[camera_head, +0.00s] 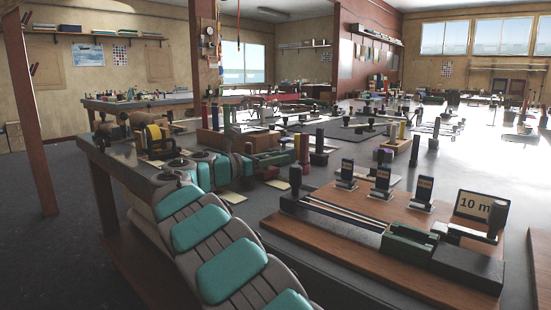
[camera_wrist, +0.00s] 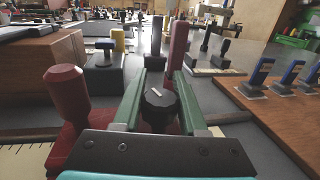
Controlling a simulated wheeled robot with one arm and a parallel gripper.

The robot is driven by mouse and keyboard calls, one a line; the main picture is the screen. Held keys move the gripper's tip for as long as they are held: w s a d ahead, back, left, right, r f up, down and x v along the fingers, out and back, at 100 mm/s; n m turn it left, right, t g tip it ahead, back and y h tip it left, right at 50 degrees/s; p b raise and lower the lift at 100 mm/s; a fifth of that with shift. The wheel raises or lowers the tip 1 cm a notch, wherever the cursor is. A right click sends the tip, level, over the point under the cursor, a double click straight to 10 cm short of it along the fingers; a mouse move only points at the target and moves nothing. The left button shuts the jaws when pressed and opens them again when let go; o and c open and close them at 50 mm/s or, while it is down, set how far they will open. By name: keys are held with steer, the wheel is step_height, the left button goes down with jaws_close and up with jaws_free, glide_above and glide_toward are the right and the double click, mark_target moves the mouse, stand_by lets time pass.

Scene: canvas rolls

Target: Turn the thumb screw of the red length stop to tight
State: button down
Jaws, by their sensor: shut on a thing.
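My gripper (camera_wrist: 164,80) is shut on the black thumb screw (camera_wrist: 160,104), a round knob with a short white mark slanting across its face. The green fingers lie on either side of it. The red length stop shows in the wrist view as a red upright post (camera_wrist: 69,93) on a red base at left, partly hidden behind my gripper's dark palm. Another dark red post (camera_wrist: 178,48) rises beyond the fingers. In the head view my gripper (camera_head: 287,158) is beside dark red posts at the bench's middle; the thumb screw cannot be made out there.
A wooden block (camera_wrist: 66,52) and a black stop with a yellow post (camera_wrist: 117,42) stand beyond at left. A wooden board (camera_wrist: 265,115) with blue-topped pieces lies at right. In the head view, a board carries a green-and-black fixture (camera_head: 408,243) and a "10 m" sign (camera_head: 481,208).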

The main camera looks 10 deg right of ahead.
stand_by(0.3)
steer(key=shift+c, duration=2.2)
jaws_free()
steer(key=shift+v, duration=3.9)
